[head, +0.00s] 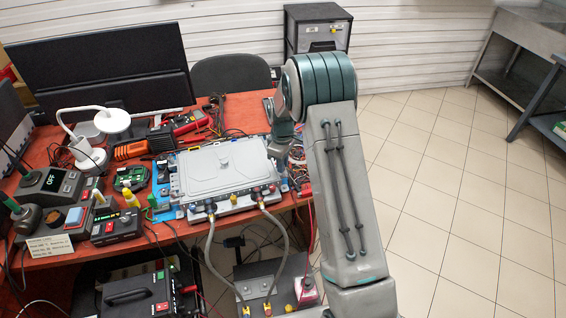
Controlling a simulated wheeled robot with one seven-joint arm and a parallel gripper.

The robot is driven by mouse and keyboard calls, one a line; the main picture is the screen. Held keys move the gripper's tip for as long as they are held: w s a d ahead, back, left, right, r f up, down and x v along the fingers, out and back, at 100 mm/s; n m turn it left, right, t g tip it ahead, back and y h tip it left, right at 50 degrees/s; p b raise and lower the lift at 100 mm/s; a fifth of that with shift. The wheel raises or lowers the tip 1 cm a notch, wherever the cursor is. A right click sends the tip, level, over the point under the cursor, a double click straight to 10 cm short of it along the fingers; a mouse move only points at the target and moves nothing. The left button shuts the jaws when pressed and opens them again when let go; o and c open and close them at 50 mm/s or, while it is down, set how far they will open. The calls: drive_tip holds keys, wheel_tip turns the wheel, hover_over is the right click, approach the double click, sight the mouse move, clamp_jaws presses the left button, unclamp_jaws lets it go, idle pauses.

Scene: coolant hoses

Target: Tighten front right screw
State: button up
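The front right corner of the unit is near the right hose's fitting; the screw there is too small to make out. My arm reaches in from the right, and its end, with my gripper (278,150), is at the unit's right edge, toward the back. The fingers are hidden or too small to tell, so I cannot see whether they hold anything.
Coloured wires lie right of the unit. The tiled floor at right is clear.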

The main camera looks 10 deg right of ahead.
clamp_jaws()
drive_tip(key=m+b, duration=0.2)
drive_tip(key=m, duration=0.2)
drive_tip(key=m+b, duration=0.1)
drive_tip(key=m, duration=0.3)
drive_tip(key=shift+a+m, duration=0.1)
drive_tip(key=shift+m, duration=0.2)
drive_tip(key=m+b, duration=0.1)
drive_tip(key=m, duration=0.8)
drive_tip(key=shift+m, duration=0.3)
drive_tip(key=shift+r, duration=0.1)
drive_tip(key=o, duration=0.8)
unclamp_jaws()
